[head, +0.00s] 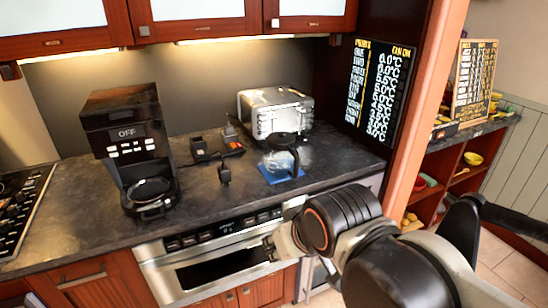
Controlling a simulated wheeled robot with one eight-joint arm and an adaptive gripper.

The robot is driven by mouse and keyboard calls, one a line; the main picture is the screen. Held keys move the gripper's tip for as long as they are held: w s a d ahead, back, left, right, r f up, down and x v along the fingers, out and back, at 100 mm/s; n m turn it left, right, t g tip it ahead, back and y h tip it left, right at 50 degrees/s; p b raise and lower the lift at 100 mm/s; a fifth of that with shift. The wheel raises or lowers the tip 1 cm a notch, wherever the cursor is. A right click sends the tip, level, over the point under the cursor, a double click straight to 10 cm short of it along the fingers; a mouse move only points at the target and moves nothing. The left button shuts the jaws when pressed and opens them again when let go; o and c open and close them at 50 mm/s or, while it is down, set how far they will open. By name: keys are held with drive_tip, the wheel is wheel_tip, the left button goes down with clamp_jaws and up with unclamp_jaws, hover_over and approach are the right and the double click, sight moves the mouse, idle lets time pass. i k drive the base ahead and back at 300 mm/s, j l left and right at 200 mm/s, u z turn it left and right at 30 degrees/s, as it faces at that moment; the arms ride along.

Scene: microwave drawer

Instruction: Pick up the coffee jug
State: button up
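The coffee jug (283,157) is clear glass with a black handle and lid. It stands upright on a blue mat (292,178) on the dark counter, in front of the toaster. My gripper (272,246) shows only in part at the left end of my arm, in front of the counter edge and the drawer front. It is below the jug in the picture and apart from it. My arm hides most of it, so I cannot see whether its fingers are open or shut.
A black coffee maker (125,135) reading OFF stands on the left. A silver toaster (275,112) is behind the jug. Small dark items with a cord (215,150) lie left of it. The microwave drawer (215,268) is below the counter (235,205). A wooden post (425,110) stands right.

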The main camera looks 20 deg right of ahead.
sight(279, 161)
drive_tip(key=l+u, duration=0.1)
drive_tip(key=u, duration=0.75)
drive_tip(key=l+u, duration=0.3)
drive_tip(key=l, duration=0.15)
drive_tip(key=k+l+u, duration=0.25)
drive_tip(key=l, duration=0.15)
drive_tip(key=l+u, duration=0.3)
drive_tip(key=k+l+u, duration=0.25)
drive_tip(key=l, duration=0.2)
drive_tip(key=k+l+u, duration=0.15)
drive_tip(key=l+u, duration=0.15)
